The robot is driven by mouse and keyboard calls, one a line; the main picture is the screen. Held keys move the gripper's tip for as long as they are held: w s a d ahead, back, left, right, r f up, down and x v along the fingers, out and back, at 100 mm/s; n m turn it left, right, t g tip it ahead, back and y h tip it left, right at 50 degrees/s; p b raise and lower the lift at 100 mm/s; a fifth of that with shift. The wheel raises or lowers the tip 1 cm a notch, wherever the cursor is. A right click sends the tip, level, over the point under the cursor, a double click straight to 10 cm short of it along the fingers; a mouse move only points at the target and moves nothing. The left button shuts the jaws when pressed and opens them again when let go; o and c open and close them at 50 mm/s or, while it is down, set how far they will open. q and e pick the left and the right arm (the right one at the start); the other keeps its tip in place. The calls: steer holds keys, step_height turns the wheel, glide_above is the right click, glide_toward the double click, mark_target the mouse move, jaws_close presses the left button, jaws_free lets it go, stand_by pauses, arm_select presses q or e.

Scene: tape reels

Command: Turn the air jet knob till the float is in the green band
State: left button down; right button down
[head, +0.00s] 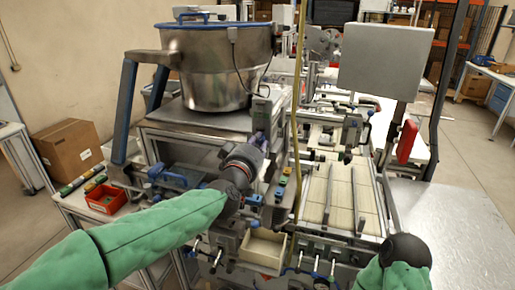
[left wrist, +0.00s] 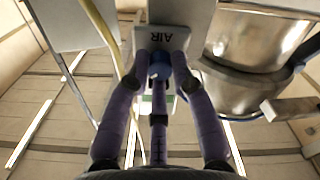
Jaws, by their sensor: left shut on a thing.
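My left gripper (head: 259,142) reaches up to a grey panel (head: 265,114) beside the metal bowl. In the left wrist view, my gripper's purple fingers (left wrist: 160,68) are closed around a blue knob (left wrist: 158,72) under a grey plate marked AIR (left wrist: 160,38). The knob is largely covered by the fingers. A small white and green patch (left wrist: 147,101) shows behind the fingers; I cannot tell whether it is the float's band. The float cannot be made out in either view. My right arm's dark wrist shows at the lower right; its gripper is out of sight.
A large steel bowl (head: 212,68) stands behind and left of my left gripper. A yellow hose (head: 295,120) hangs close on the right. A conveyor (head: 340,195), a wooden-coloured bin (head: 263,249) and a red bin (head: 105,198) are nearby. The metal tabletop (head: 455,220) at right is clear.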

arm_select(q)
steer(key=n, duration=0.1)
steer(key=n+b, duration=0.1)
steer(key=n, duration=0.1)
steer(key=shift+d+f+n+b, duration=0.1)
steer(key=shift+f+n+b, duration=0.15)
steer(key=shift+n+b, duration=0.85)
steer(key=shift+n, duration=1.1)
steer(key=c, duration=1.1)
jaws_free()
steer(key=shift+r, duration=0.1)
steer(key=shift+o, duration=0.2)
steer(key=shift+r, duration=0.1)
steer(key=shift+s+a, duration=0.2)
steer(key=shift+s, duration=0.3)
steer(key=v, duration=1.1)
